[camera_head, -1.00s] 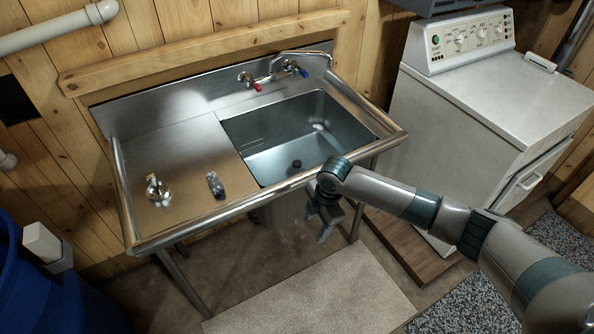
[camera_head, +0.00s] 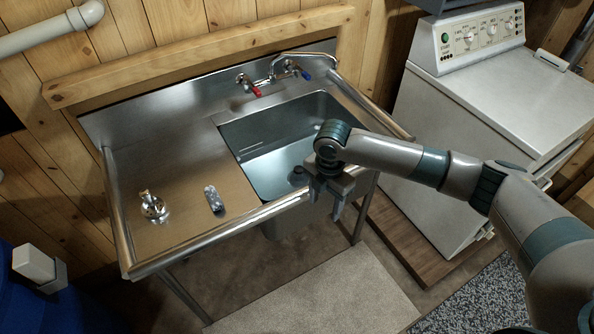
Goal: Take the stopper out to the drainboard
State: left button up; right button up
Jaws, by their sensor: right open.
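The dark stopper (camera_head: 297,171) is in the basin of the steel sink (camera_head: 268,130), near its front right. Only a small part of it shows, since my right gripper covers the rest. My right gripper (camera_head: 325,206) is open and empty, pointing down above the front rim of the sink, just to the right of the stopper in the picture. The drainboard (camera_head: 185,160) is the flat steel area left of the basin. My left gripper is out of view.
On the drainboard stand a brass-coloured fitting (camera_head: 152,207) and a small grey item (camera_head: 214,198). The tap (camera_head: 285,68) stands behind the basin. A white washing machine (camera_head: 490,95) is at the right. The drainboard's back half is clear.

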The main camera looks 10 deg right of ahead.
aim_at(298, 170)
jog(key=i, duration=1.15)
